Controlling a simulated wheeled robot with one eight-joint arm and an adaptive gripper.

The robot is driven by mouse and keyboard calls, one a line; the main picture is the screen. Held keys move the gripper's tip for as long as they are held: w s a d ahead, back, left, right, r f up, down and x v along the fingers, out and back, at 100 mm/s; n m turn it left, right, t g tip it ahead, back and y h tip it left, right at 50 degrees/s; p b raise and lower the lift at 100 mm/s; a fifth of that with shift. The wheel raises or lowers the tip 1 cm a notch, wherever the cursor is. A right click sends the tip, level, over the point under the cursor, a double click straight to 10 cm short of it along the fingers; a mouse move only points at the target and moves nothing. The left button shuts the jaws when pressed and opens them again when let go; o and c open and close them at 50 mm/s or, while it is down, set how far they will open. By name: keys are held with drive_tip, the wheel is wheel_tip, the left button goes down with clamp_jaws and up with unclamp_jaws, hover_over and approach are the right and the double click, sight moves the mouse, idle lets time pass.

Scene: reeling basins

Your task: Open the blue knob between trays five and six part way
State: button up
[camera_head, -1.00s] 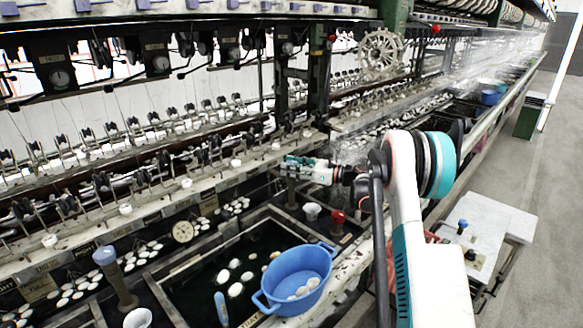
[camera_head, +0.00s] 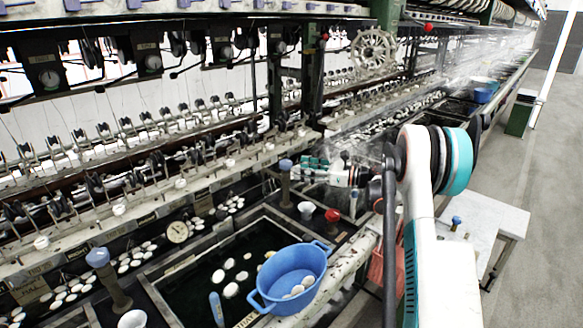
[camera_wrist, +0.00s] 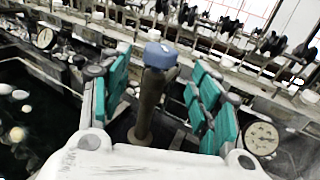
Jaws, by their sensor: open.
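A blue knob (camera_head: 286,165) tops an upright dark post at the back corner of the dark basin, in the middle of the head view. In the wrist view the same blue knob (camera_wrist: 160,55) stands between my two teal fingers, touching neither visibly. My gripper (camera_head: 308,166) is open and empty, just right of the knob in the head view. The wrist view shows its fingers spread wide (camera_wrist: 160,88). A second blue knob (camera_head: 98,257) stands on a post at the lower left. I cannot read any tray numbers.
A blue tub (camera_head: 292,272) with white cocoons sits on the basin edge. A red knob (camera_head: 332,215) and a white cup (camera_head: 306,209) stand right of the post. A round dial (camera_head: 177,231) and a rail of reeling parts lie behind.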

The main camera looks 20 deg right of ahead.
drive_tip(key=shift+v, duration=2.45)
drive_tip(key=shift+a, duration=0.1)
